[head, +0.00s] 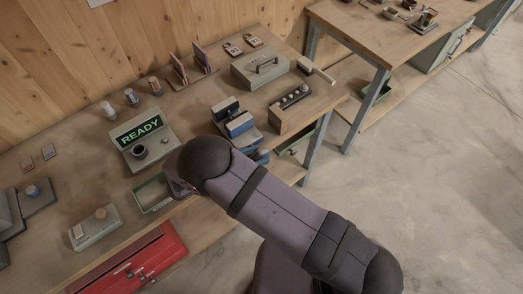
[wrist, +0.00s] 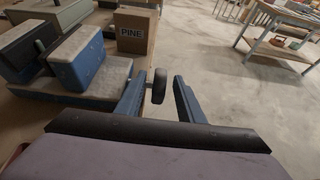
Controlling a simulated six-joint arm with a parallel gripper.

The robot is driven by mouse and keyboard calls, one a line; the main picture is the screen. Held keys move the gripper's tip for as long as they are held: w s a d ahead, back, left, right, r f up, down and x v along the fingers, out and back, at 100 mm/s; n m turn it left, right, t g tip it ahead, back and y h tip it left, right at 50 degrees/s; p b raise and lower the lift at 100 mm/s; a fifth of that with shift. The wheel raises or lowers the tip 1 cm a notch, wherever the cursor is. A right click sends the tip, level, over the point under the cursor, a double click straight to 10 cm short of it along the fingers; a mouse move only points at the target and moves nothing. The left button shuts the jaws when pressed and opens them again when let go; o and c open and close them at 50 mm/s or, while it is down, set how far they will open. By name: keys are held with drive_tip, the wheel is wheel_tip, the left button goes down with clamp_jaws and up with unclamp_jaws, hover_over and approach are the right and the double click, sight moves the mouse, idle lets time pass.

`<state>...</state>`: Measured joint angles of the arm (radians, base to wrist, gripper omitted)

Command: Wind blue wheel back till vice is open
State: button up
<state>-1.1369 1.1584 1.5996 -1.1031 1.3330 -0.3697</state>
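The blue vice (head: 238,124) stands near the front edge of the bench. In the wrist view it is at the left, with its near blue jaw (wrist: 82,58) and far jaw (wrist: 22,50) apart and a small grey upright piece between them. My gripper (wrist: 160,98) is open, with one blue-grey finger on each side. A dark round wheel-like part (wrist: 159,86) shows between the fingers, beyond their tips or level with them; I cannot tell which, nor whether it touches them. No clearly blue wheel shows. In the head view my arm hides part of this area.
A brown box marked PINE (wrist: 136,32) stands behind the vice. A block with several knobs (head: 290,109) and a grey toolbox (head: 259,69) are on the bench. A READY display (head: 141,138) stands left of my arm. Open floor (head: 430,170) lies to the right.

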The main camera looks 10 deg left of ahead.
drive_tip(key=shift+p+x, duration=0.45)
drive_tip(key=shift+x, duration=0.9)
clamp_jaws()
drive_tip(key=b, duration=0.2)
drive_tip(key=shift+s+a+f+t+h+b, duration=0.1)
drive_tip(key=shift+f+t+h+b, duration=0.25)
drive_tip(key=shift+t+h+b, duration=0.05)
drive_tip(key=shift+r+b, duration=0.3)
drive_tip(key=shift+b, duration=0.1)
